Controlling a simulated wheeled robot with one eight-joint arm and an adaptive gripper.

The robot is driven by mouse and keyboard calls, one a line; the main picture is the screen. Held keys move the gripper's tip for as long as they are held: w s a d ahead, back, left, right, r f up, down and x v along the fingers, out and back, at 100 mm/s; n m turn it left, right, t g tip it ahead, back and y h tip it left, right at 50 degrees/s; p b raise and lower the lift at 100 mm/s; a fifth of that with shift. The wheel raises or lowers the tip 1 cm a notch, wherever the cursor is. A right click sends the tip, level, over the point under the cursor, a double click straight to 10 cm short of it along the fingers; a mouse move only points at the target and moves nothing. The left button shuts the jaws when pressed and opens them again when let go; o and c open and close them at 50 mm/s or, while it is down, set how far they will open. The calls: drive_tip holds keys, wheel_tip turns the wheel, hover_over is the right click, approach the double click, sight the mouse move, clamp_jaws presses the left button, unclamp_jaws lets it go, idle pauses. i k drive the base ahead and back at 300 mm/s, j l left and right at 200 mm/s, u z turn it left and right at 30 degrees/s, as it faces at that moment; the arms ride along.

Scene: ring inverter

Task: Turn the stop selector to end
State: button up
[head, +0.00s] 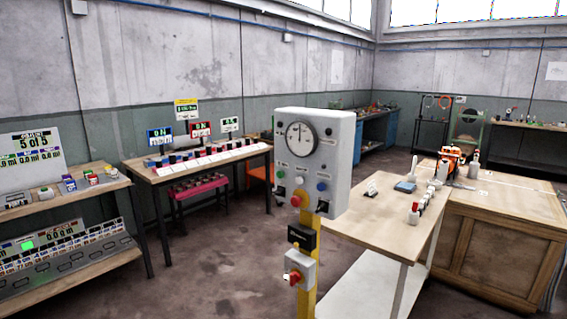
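A light grey control box (338,160) stands on a yellow post (307,230) in the middle of the head view. A round dial gauge (300,138) is at its top. Below the gauge are small coloured buttons, a red knob or button (297,201) and dark switches (322,206) at the lower edge. A small black box (302,236) and a grey box with a red knob (294,278) are mounted lower on the post. The labels are too small to read, so I cannot tell which control is the stop selector or its setting. My gripper is not in view.
A light wooden table (375,222) with small items stands right of the post, before a larger wooden bench (505,247). A table with signs and a row of devices (143,173) is behind left; shelves (105,257) stand at far left. Floor (215,270) left of the post is clear.

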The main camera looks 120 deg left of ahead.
sight(321, 207)
drive_tip(key=u, duration=3.75)
drive_tip(key=i+j, duration=0.1)
drive_tip(key=i, duration=0.25)
